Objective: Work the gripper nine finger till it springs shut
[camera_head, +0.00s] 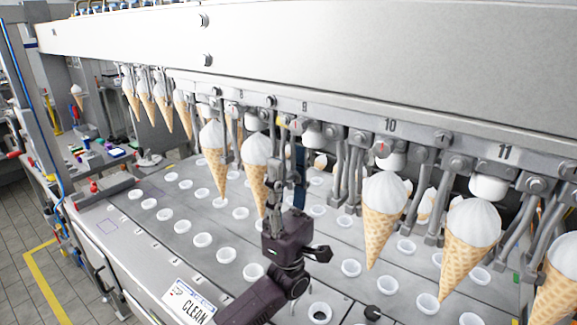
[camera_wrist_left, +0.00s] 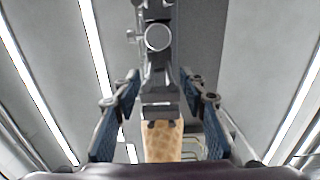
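The cone gripper marked 9 (camera_head: 304,106) hangs from the machine's rail, with metal fingers reaching down behind my left gripper. A white-topped cone (camera_head: 256,165) hangs just left of my left gripper (camera_head: 288,165). In the left wrist view, my two blue-padded fingers stand apart (camera_wrist_left: 160,85), one on each side of a grey metal finger (camera_wrist_left: 158,75). A cone's wafer (camera_wrist_left: 163,142) shows below that metal part, between my fingers. I cannot tell whether my pads touch the metal. My right gripper is not in view.
More cones hang along the rail, including one under gripper 10 (camera_head: 385,215) close on the right. Several white cups (camera_head: 203,240) sit in the plate below. A CLEAN sign (camera_head: 190,303) lies at the front. The long white housing (camera_head: 330,45) closes off the space above.

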